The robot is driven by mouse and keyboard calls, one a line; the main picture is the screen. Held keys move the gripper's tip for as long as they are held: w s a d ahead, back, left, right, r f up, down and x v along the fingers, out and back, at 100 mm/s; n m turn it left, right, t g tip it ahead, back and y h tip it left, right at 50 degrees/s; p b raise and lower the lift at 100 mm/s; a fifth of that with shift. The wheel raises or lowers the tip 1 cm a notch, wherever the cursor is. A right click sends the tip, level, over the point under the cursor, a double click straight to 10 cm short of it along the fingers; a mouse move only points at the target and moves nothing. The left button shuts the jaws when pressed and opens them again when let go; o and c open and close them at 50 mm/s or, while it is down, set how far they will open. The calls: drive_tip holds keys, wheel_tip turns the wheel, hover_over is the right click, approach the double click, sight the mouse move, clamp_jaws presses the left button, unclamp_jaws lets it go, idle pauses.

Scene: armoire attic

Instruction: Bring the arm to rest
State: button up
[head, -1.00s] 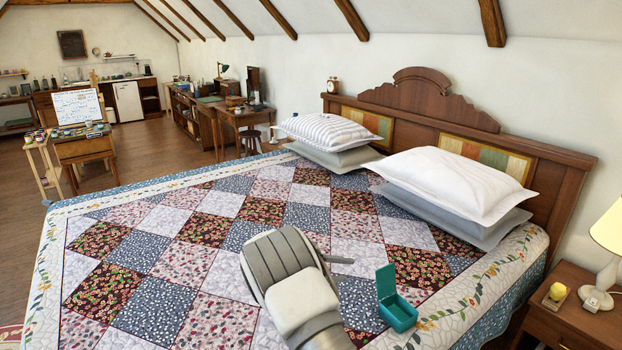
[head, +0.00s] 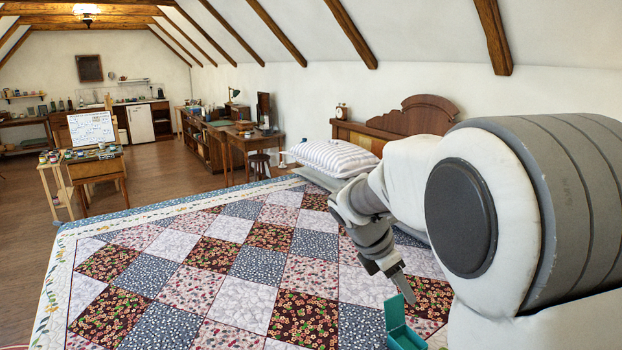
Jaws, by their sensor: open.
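My arm fills the right side of the head view, its large grey and white joint close to the camera. My gripper (head: 404,288) hangs at the arm's far end, pointing down over the patchwork bed. One finger shows clearly; nothing can be seen held in it. A small teal box (head: 397,322) with its lid raised stands on the quilt just below the gripper, partly cut off by the frame's bottom and my arm. I cannot tell the exact gap between gripper and box.
The bed's quilt (head: 233,258) spreads across the middle. A striped pillow (head: 335,157) lies by the wooden headboard (head: 418,117); my arm hides the rest of that side. A desk (head: 243,143), a stool (head: 260,163) and an easel table (head: 97,171) stand beyond. Wood floor is open at left.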

drive_tip(key=s+a+r+m+t+y, duration=0.1)
drive_tip(key=s+r+m+y, duration=0.2)
drive_tip(key=s+m, duration=0.7)
drive_tip(key=s+a+r+m+t+y+p, duration=0.1)
drive_tip(key=s+r+m, duration=0.3)
drive_tip(key=s+m, duration=0.7)
drive_tip(key=s+a+t+y, duration=0.1)
drive_tip(key=s, duration=0.2)
drive_tip(key=shift+a+y, duration=0.2)
drive_tip(key=shift+y, duration=0.2)
drive_tip(key=shift+s+d, duration=0.1)
